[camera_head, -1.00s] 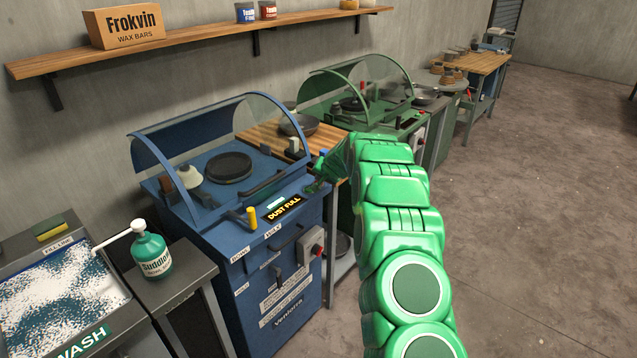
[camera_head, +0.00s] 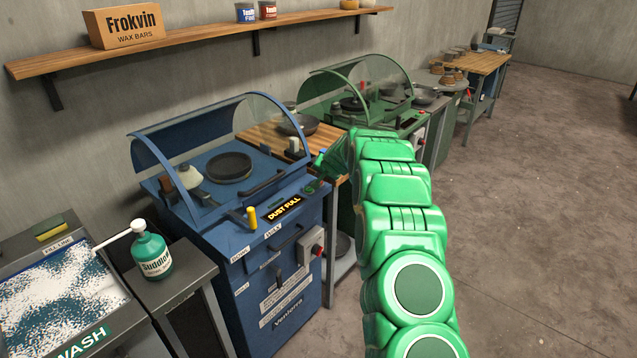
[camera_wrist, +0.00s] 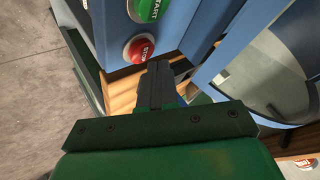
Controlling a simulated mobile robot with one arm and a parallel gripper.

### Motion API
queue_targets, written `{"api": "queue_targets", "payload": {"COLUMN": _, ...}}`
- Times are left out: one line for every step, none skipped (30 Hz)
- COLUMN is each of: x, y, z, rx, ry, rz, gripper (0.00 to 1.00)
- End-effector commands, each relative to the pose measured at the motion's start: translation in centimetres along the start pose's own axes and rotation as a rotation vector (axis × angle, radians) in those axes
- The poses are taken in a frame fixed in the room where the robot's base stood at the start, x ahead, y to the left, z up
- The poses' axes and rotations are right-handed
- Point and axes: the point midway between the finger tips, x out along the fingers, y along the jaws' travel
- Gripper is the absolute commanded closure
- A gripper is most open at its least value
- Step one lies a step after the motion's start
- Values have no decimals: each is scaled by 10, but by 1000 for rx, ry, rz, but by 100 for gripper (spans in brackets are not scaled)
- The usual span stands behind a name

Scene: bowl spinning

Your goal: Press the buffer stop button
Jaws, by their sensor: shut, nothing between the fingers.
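In the wrist view the red STOP button (camera_wrist: 138,49) is on a blue panel, beside the green START button (camera_wrist: 145,8). My gripper (camera_wrist: 158,66) is shut and empty, its dark fingertips just below and right of the STOP button in the picture. I cannot tell how far apart they are in depth. In the head view the blue buffing machine (camera_head: 240,240) stands at centre left with a lit DUST FULL sign (camera_head: 284,208). My green arm reaches to its right edge, and my fingertips are not clear there.
A switch box (camera_head: 311,247) with a red knob is on the blue machine's front. A green machine (camera_head: 385,105) stands behind, past a wooden bench (camera_head: 262,137). A soap bottle (camera_head: 152,255) and wash basin (camera_head: 60,300) are at left. The floor at right is clear.

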Motion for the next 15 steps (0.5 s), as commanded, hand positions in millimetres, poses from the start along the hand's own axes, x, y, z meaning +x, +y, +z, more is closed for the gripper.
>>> {"api": "queue_targets", "payload": {"x": -1, "y": 0, "z": -1, "rx": -1, "ry": 0, "rz": 0, "gripper": 100}}
{"api": "queue_targets", "payload": {"x": -1, "y": -1, "z": -1, "rx": -1, "ry": 0, "rz": 0, "gripper": 100}}
{"api": "queue_targets", "payload": {"x": -1, "y": -1, "z": -1, "rx": -1, "ry": 0, "rz": 0, "gripper": 100}}
{"api": "queue_targets", "payload": {"x": -1, "y": -1, "z": -1, "rx": -1, "ry": 0, "rz": 0, "gripper": 100}}
{"api": "queue_targets", "payload": {"x": -1, "y": -1, "z": -1, "rx": -1, "ry": 0, "rz": 0, "gripper": 100}}
{"api": "queue_targets", "payload": {"x": -1, "y": -1, "z": -1, "rx": -1, "ry": 1, "rz": 0, "gripper": 100}}
{"api": "queue_targets", "payload": {"x": -1, "y": -1, "z": -1, "rx": 0, "ry": 1, "rz": 0, "gripper": 100}}
{"api": "queue_targets", "payload": {"x": -1, "y": -1, "z": -1, "rx": 0, "ry": 1, "rz": 0, "gripper": 100}}
{"api": "queue_targets", "payload": {"x": -1, "y": -1, "z": -1, "rx": 0, "ry": 1, "rz": 0, "gripper": 100}}
{"api": "queue_targets", "payload": {"x": -2, "y": -1, "z": -1, "rx": 0, "ry": 1, "rz": 0, "gripper": 100}}
{"api": "queue_targets", "payload": {"x": -2, "y": -1, "z": -2, "rx": -1, "ry": 1, "rz": 0, "gripper": 100}}
{"api": "queue_targets", "payload": {"x": -3, "y": -2, "z": -3, "rx": -1, "ry": 1, "rz": 0, "gripper": 100}}
{"api": "queue_targets", "payload": {"x": -4, "y": -3, "z": -4, "rx": -1, "ry": 2, "rz": 0, "gripper": 100}}
{"api": "queue_targets", "payload": {"x": -5, "y": -4, "z": -4, "rx": -1, "ry": 2, "rz": 0, "gripper": 100}}
{"api": "queue_targets", "payload": {"x": -7, "y": -6, "z": -6, "rx": -1, "ry": 2, "rz": -1, "gripper": 100}}
